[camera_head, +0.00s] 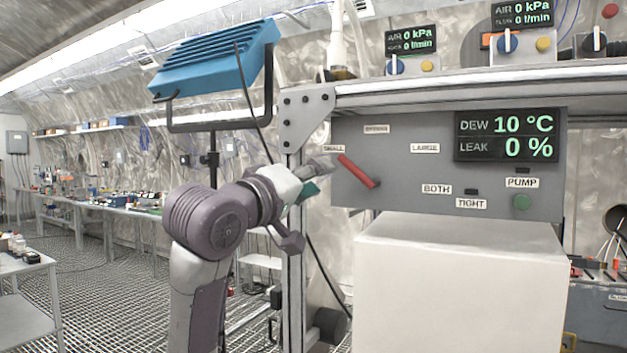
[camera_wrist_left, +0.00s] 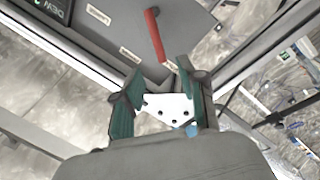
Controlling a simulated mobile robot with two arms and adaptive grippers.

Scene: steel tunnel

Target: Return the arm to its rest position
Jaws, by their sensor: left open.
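My left arm (camera_head: 205,235) rises from the bottom of the head view and bends right toward the grey panel. My left gripper (camera_head: 315,176) is at the panel's left edge, close to a red lever (camera_head: 358,171). In the left wrist view the gripper (camera_wrist_left: 160,72) has its two fingers apart, with nothing held between them. The red lever (camera_wrist_left: 155,35) shows there just beyond the fingertips; I cannot tell whether they touch it. My right gripper is in neither view.
A metal post (camera_head: 293,250) is close to my left forearm. The floor grating at left is open.

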